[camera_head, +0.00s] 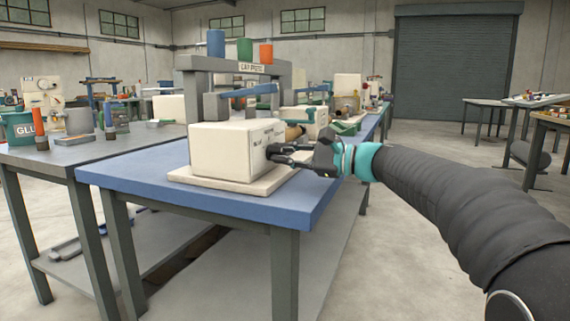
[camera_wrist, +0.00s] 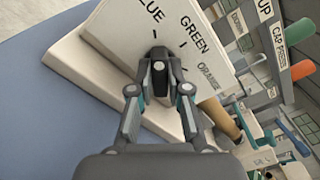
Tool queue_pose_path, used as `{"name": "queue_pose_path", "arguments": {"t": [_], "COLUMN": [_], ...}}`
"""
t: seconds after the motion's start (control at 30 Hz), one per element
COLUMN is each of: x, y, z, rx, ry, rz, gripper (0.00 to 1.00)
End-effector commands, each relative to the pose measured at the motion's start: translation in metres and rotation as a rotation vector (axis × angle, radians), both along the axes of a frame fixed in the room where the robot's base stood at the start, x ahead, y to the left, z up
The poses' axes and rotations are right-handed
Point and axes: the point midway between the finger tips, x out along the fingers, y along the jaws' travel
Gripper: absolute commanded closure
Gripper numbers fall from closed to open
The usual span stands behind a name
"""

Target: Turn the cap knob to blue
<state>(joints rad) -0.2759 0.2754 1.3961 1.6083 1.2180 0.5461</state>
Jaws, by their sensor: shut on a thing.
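The cream control box (camera_head: 222,152) stands on a pale base plate at the near end of the blue table. In the wrist view, its face (camera_wrist: 125,38) carries the words GREEN and ORANGE and a cut-off word ending in LUE, with short tick marks. My gripper (camera_head: 275,152) reaches the box's right-hand face from the right. In the wrist view my gripper (camera_wrist: 160,62) is shut on the small dark cap knob (camera_wrist: 159,52) below the labels. The fingers hide most of the knob, and I cannot tell exactly which mark it points to.
A grey frame (camera_head: 188,90) with a CAP PRESS sign and blue, green and orange cylinders on top stands behind the box. A tan cylinder (camera_wrist: 218,118) lies close to the box's right in the wrist view. The blue tabletop (camera_head: 135,172) is clear in front.

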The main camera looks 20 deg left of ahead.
Motion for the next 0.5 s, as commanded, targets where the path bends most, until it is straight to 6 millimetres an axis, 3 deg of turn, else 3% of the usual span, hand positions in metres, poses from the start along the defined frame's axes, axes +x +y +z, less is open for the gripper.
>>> {"name": "queue_pose_path", "arguments": {"t": [0.5], "x": [0.0], "y": [0.0002], "z": [-0.0006], "rx": [-0.012], "ry": [-0.143], "rz": [0.001], "gripper": [1.0]}}
